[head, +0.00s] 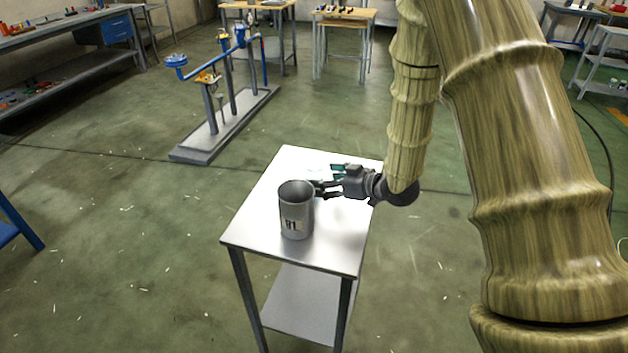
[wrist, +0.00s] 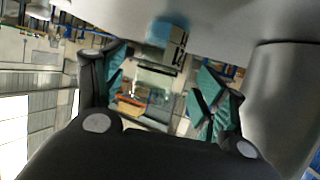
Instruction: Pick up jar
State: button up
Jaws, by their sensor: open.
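The jar (head: 295,214) is an open-topped grey metal cylinder with dark marks on its side. It stands upright on a small metal table (head: 262,232). My gripper (head: 327,178) is at the jar's upper right in the head view, fingers pointing left. The nearer finger overlaps the jar's right rim there; I cannot tell if they touch. In the wrist view my gripper (wrist: 162,84) is open, with teal pads and nothing clearly held between them. A large grey curved surface (wrist: 285,105), probably the jar, shows to the right of the right finger.
The table has a lower shelf (head: 303,300). A blue-and-grey stand (head: 225,125) is on the floor behind left. Workbenches line the back and left (head: 60,55). The green floor around the table is mostly clear.

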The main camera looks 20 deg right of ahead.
aim_at(321, 179)
jog(key=shift+p+x, duration=0.5)
jog(key=shift+x, duration=2.1)
jog(key=c, duration=1.2)
